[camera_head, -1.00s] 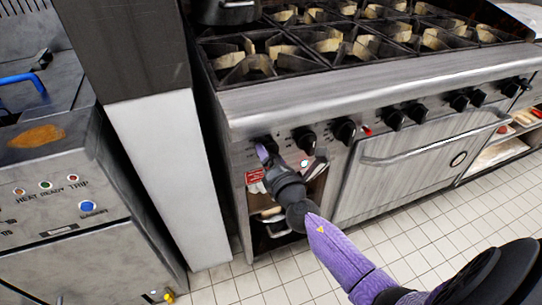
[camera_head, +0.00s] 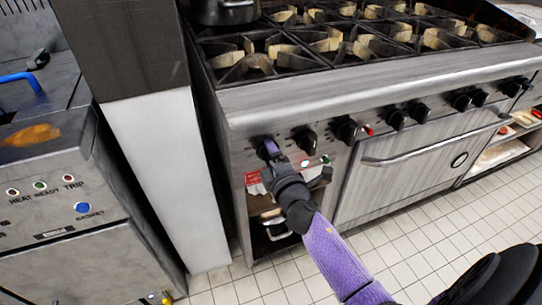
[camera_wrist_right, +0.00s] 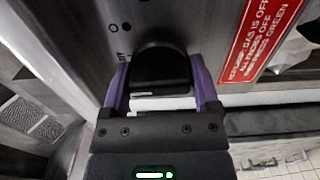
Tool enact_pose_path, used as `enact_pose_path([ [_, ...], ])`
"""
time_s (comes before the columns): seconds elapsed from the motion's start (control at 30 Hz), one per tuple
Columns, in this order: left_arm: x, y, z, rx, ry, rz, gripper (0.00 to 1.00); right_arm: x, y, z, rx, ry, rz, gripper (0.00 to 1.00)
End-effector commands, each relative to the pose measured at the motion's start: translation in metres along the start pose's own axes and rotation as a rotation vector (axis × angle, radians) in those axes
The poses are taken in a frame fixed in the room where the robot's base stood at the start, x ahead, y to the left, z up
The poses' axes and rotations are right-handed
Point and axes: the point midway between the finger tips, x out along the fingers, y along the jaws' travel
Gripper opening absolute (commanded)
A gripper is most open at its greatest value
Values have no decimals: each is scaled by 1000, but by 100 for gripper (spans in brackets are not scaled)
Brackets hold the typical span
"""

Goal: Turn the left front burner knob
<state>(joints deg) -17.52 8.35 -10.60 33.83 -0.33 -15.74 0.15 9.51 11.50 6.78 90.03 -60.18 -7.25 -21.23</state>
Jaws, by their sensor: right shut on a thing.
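The black left front burner knob (camera_wrist_right: 160,66) sits on the steel front panel of the range, between the purple fingers of my right gripper (camera_wrist_right: 162,88) in the wrist view. The fingers are closed on its sides. In the head view the right gripper (camera_head: 271,149) reaches the leftmost knob on the panel and mostly hides it. My left gripper is not in view.
The range (camera_head: 380,83) has black grates on top and several more black knobs to the right, the nearest one (camera_head: 304,139) close by. A dark pot (camera_head: 226,11) stands on the back left. A white-faced pillar (camera_head: 165,185) and a fryer (camera_head: 60,190) are to the left.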

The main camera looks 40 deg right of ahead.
Motion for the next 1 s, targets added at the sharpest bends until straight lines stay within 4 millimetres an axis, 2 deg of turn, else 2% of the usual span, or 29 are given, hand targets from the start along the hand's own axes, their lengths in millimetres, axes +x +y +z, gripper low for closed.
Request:
enact_pose_path([
  [0.67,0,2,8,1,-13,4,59,0,-1,0,63,0,-2,19],
  [0.7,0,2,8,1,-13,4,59,0,-1,0,62,0,-2,82],
  [0.8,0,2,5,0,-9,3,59,0,-1,0,62,0,-2,100],
  [1.0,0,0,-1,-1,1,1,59,0,0,0,61,0,-1,100],
])
